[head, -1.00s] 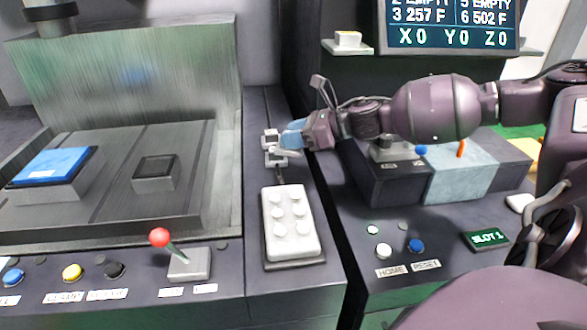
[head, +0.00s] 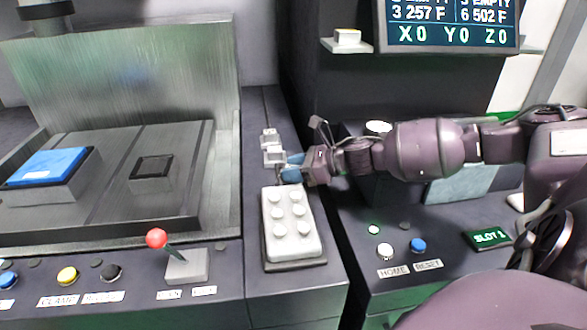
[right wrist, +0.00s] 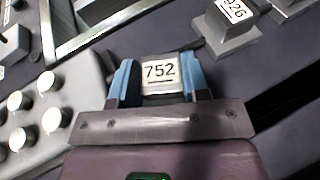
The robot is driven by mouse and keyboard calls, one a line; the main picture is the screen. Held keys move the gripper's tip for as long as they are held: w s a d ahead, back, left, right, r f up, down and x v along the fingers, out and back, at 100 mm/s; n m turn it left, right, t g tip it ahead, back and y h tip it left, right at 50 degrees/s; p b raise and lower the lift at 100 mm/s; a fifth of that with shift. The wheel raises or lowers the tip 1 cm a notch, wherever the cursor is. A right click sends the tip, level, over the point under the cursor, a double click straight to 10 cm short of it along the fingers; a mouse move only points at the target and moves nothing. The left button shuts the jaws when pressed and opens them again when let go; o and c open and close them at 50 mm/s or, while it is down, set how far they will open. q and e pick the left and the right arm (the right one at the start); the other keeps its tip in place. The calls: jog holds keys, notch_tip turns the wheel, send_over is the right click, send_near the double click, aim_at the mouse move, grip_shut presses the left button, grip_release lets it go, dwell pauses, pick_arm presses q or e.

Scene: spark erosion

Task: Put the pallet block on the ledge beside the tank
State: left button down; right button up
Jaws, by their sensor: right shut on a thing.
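My right gripper (head: 291,169) is shut on a small grey block with a white label reading 752, the pallet block (right wrist: 160,78), which sits between the two blue fingers in the right wrist view. In the head view the block is mostly hidden by the gripper. The gripper is over the dark ledge (head: 262,108) beside the tank (head: 105,225), just behind a white knobbed panel. I cannot tell whether the block touches the ledge. My left gripper is not in view.
A grey block labelled 926 (right wrist: 235,22) stands close by on the ledge (head: 274,156), with another behind it (head: 268,137). The white panel with several knobs (head: 291,224) is just in front. A red-knobbed lever (head: 157,238) stands to the left.

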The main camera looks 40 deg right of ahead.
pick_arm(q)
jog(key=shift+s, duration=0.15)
pick_arm(e)
jog(key=o, duration=0.9)
jog(key=shift+f, duration=0.1)
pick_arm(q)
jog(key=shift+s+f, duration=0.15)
pick_arm(e)
jog(key=shift+o, duration=0.2)
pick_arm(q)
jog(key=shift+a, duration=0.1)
pick_arm(e)
jog(key=shift+s, duration=0.1)
jog(key=shift+s+d+r+p, duration=0.3)
jog(key=shift+s+d+r, duration=0.1)
jog(key=shift+s+r, duration=0.05)
pick_arm(q)
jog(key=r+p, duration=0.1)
jog(key=p, duration=0.1)
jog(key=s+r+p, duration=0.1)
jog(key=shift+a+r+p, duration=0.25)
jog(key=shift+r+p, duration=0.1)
pick_arm(e)
jog(key=v, duration=1)
jog(key=shift+s+d, duration=0.15)
jog(key=shift+s, duration=0.1)
